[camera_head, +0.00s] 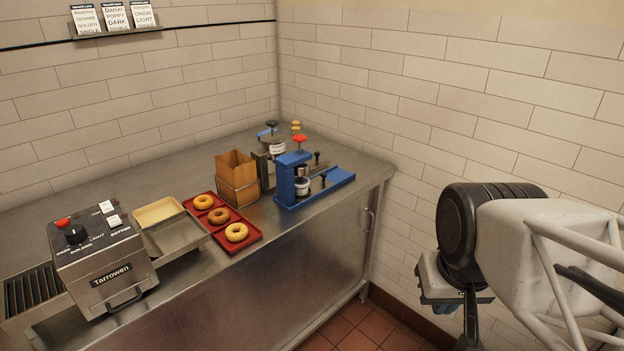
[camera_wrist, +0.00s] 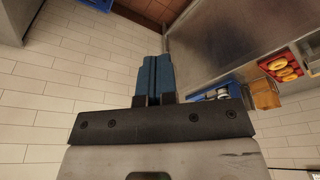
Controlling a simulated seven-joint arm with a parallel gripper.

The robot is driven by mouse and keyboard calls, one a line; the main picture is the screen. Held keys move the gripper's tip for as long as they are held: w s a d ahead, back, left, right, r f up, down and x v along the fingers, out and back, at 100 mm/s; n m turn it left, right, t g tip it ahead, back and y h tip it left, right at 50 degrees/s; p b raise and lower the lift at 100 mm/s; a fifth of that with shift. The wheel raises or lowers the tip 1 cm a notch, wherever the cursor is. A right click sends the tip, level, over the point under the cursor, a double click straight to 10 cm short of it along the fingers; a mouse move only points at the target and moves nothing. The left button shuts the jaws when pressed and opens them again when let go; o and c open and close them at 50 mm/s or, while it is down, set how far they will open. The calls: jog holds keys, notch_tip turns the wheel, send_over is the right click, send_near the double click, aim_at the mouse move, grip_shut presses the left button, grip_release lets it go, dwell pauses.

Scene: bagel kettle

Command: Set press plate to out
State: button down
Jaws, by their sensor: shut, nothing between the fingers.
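The blue press (camera_head: 290,180) stands on the counter near its right end, with a red knob on top. Its blue base (camera_head: 335,181) runs out to the right and carries a small black knob. A pale round piece sits under the press head; I cannot tell exactly how the plate is set. The press also shows small and partly hidden in the wrist view (camera_wrist: 233,92). My gripper (camera_wrist: 154,62) is shut and empty, its blue fingers together. It hangs off the counter's right side, well apart from the press. In the head view my arm partly hides it.
A steel counter (camera_head: 200,298) holds a Tarrowen toaster (camera_head: 95,262), a red tray (camera_head: 250,240) with three bagels, and a brown paper bag (camera_head: 237,172) beside the press. Another device (camera_head: 270,150) with a dark knob stands behind. Tiled walls bound the counter's back and right.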

jog(key=c, duration=1.8)
grip_release()
jog(key=shift+c, duration=0.2)
jog(key=o, duration=0.5)
jog(key=shift+w+r, duration=0.1)
jog(key=shift+o, duration=1.1)
jog(key=shift+w+r, duration=0.15)
jog(key=shift+w, duration=0.1)
jog(key=shift+o, duration=0.9)
jog(key=w+a+r, duration=0.1)
jog(key=w+r, duration=0.1)
jog(key=w, duration=0.6)
jog(key=w+a+r+n, duration=0.1)
jog(key=w+r, duration=0.2)
jog(key=w, duration=0.6)
jog(key=shift+r+g, duration=0.3)
jog(key=n+g, duration=0.2)
jog(key=n, duration=0.2)
send_over(324, 173)
jog(key=f, duration=1.6)
jog(key=shift+s+d+f, duration=0.15)
jog(key=shift+s+f, duration=0.15)
jog(key=shift+f, duration=0.05)
jog(key=shift+w+a+f, duration=0.2)
jog(key=shift+w+f, duration=0.1)
jog(key=shift+w, duration=0.05)
